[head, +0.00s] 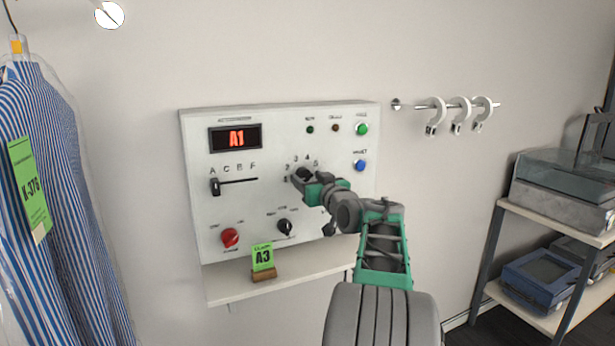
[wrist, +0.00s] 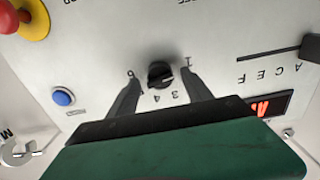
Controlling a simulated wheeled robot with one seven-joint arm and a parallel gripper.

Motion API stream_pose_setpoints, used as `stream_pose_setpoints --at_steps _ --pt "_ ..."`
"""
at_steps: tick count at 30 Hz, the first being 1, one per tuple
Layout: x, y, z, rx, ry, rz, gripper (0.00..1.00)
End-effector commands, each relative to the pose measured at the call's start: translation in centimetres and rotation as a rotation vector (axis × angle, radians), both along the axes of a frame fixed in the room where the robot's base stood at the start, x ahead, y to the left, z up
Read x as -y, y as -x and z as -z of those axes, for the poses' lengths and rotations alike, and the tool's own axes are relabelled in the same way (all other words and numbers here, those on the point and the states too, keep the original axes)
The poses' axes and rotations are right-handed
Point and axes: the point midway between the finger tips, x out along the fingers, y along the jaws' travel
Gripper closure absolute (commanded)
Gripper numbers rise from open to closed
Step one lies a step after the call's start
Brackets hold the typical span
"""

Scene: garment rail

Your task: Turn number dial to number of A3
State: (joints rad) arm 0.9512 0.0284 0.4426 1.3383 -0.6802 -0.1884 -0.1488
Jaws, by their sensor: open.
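The number dial (wrist: 160,74) is a black round knob on the white control panel (head: 190,150), with numbers printed around it. In the head view the dial (head: 303,173) is partly hidden by my gripper (head: 299,180). In the wrist view my gripper (wrist: 160,82) is open, its two dark fingers on either side of the dial with a gap to each. The red display (head: 236,138) reads A1. The letter slider (head: 214,187) stands at A, at its left end. A green ticket reading A3 (head: 263,257) stands on the shelf below the panel.
A red knob (head: 230,237) and a smaller black knob (head: 285,227) sit low on the panel. Green (head: 361,129) and blue (head: 360,165) buttons are at its right. A striped shirt (head: 55,200) hangs left; a hook rail (head: 450,105) and rack (head: 550,220) stand right.

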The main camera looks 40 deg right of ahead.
Motion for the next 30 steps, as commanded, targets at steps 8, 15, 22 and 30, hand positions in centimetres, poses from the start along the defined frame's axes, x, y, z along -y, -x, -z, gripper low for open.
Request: stream_pose_setpoints --at_steps 8,15,22,30 --pt "0.22 -0.87 0.07 -0.001 0.000 0.000 0.42" --pt "0.22 -0.84 0.07 -0.001 0.000 0.001 0.56" --pt "0.21 -0.83 0.06 -0.001 0.000 0.001 0.75" --pt "0.20 -0.83 0.06 -0.002 -0.001 0.000 0.97"
